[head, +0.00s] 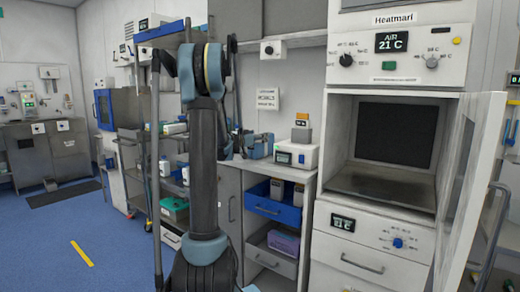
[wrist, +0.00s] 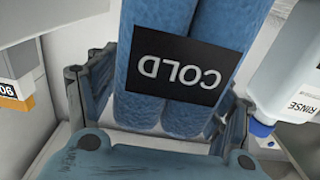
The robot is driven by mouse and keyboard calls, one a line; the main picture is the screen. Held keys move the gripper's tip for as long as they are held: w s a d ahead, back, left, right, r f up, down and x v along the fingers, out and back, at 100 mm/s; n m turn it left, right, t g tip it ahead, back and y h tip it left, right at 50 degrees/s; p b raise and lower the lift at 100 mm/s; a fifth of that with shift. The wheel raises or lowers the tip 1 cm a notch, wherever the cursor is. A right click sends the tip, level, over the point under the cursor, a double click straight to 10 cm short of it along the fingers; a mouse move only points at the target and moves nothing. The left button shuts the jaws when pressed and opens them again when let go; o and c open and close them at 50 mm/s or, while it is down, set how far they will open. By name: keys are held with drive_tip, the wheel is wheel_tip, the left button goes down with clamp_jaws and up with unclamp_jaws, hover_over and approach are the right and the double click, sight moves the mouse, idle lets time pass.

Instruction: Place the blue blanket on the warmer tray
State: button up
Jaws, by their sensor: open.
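The blue blanket (wrist: 150,70) is a textured double roll with a black COLD label, upside down in the wrist view. My gripper (wrist: 172,98) is open, with one finger on each side of the near end of the roll. Whether the fingers touch it is unclear. I cannot make out the blanket or gripper in the head view, where my arm blocks the middle. The warmer tray (head: 380,188) is the flat metal floor of the open warming cabinet (head: 340,140) at right. It looks empty.
The cabinet door (head: 470,190) stands open to the right. In the wrist view, a white RINSE bottle (wrist: 290,85) is close at right and an orange-labelled box (wrist: 15,90) at left. A counter with a boxy device (head: 296,156) stands left of the warmer. Blue floor (head: 60,235) is open at left.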

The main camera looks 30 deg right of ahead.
drive_tip(key=shift+w+d, duration=0.15)
drive_tip(key=shift+d, duration=0.4)
drive_tip(key=shift+c, duration=0.3)
clamp_jaws()
